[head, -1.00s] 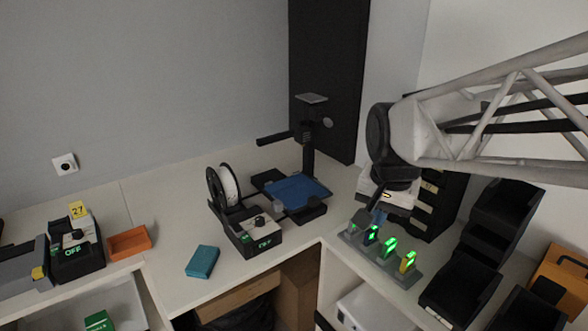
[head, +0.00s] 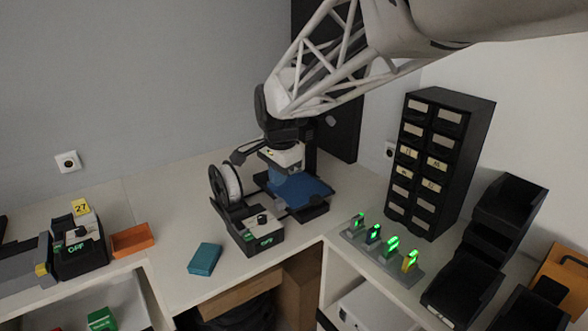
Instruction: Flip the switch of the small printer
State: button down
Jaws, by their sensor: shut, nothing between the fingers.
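The small printer has a blue bed (head: 303,192), a dark upright behind it and a filament spool (head: 232,180) at its left. Its control box (head: 252,236) stands at the front, with a dark knob or switch (head: 262,219) on top and a green display (head: 267,241) that seems to read OFF. My gripper (head: 286,176) is shut and empty. It hangs above the bed, behind and a little right of the control box, apart from the switch. My arm and hand hide part of the printer's upright, and the fingertips are hard to make out.
A second machine (head: 80,252) with an OFF display and a "27" tag stands at left, beside an orange tray (head: 132,240). A teal box (head: 204,259) lies front-left of the printer. At right are a lit green rack (head: 385,258), a drawer cabinet (head: 437,165) and black bins (head: 462,283).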

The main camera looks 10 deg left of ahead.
jog(key=m, duration=0.2)
send_over(238, 222)
jog(key=s+d, duration=0.1)
jog(key=s, duration=0.1)
notch_tip(238, 222, down, 3)
jog(key=shift+w+d+f, duration=0.1)
jog(key=shift+w+d, duration=0.05)
jog(key=shift+w, duration=0.1)
jog(key=shift+f, duration=0.15)
jog(key=f, duration=0.9)
jog(key=w+a+f, duration=0.1)
jog(key=f, duration=0.3)
jog(key=shift+w+a+f, duration=0.1)
jog(key=shift+f, duration=0.2)
jog(key=shift+f, duration=0.25)
